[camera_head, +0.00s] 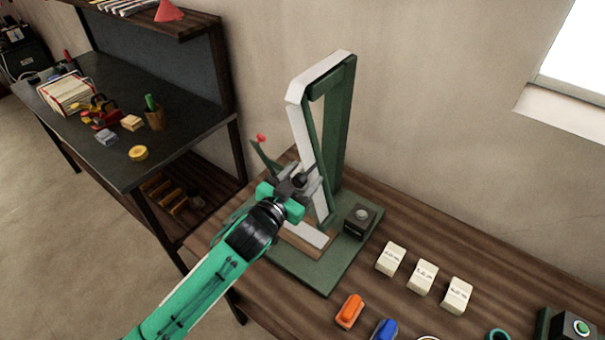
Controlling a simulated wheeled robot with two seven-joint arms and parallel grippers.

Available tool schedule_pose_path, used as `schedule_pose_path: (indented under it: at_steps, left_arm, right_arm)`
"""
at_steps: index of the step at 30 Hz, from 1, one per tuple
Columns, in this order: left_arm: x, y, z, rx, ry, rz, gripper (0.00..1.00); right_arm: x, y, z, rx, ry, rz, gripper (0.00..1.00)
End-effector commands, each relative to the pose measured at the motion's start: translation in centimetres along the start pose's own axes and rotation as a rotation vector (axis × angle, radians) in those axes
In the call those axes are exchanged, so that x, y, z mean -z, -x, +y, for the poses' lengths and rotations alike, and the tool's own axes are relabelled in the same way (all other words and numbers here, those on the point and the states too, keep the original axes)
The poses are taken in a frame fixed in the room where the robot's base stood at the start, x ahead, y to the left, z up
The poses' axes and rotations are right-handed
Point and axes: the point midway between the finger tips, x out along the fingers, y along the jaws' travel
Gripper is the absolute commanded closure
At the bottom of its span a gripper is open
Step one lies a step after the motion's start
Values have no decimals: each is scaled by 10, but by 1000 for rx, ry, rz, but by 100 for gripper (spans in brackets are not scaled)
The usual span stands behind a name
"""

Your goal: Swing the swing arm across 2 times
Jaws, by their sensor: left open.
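A stand with a green post (334,130) and a white slanted upright (299,117) rises from a green base plate (325,275) on the wooden table. A thin green bar with a red tip (261,138) sticks out to the left of the upright; I take it for part of the swing arm, but cannot be sure. My left gripper (309,184) is open in front of the upright's lower part. Its dark fingers cover part of the stand, and I cannot tell whether they touch it. My right gripper is out of view.
A small dark box (360,222) sits on the base plate's right side. Several white labelled blocks, an orange piece (349,311) and a blue piece (384,329) lie to the right. A wall stands close behind. A dark workbench (175,145) stands left.

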Motion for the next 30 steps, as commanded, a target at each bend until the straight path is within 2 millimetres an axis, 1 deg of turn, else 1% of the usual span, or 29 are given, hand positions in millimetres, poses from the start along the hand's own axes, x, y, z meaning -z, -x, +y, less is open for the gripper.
schedule_pose_path:
  at_steps: [8,9,11,15,16,23,26,30]
  left_arm:
    - [0,-1,0,0,0,0,48]
    - [0,-1,0,0,0,0,56]
    - [0,-1,0,0,0,0,67]
    - [0,-1,0,0,1,0,95]
    - [0,-1,0,0,1,0,100]
    - [-1,-1,-2,0,-11,0,100]
    - [-3,-1,-6,1,-36,1,100]
    - [-8,-2,-18,2,-104,3,100]
  right_arm:
    - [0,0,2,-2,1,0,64]
    - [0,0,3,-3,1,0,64]
    - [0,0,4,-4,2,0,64]
    - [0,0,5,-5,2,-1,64]
    - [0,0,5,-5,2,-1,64]
    - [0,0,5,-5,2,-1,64]
    - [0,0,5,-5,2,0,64]
    - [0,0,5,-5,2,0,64]
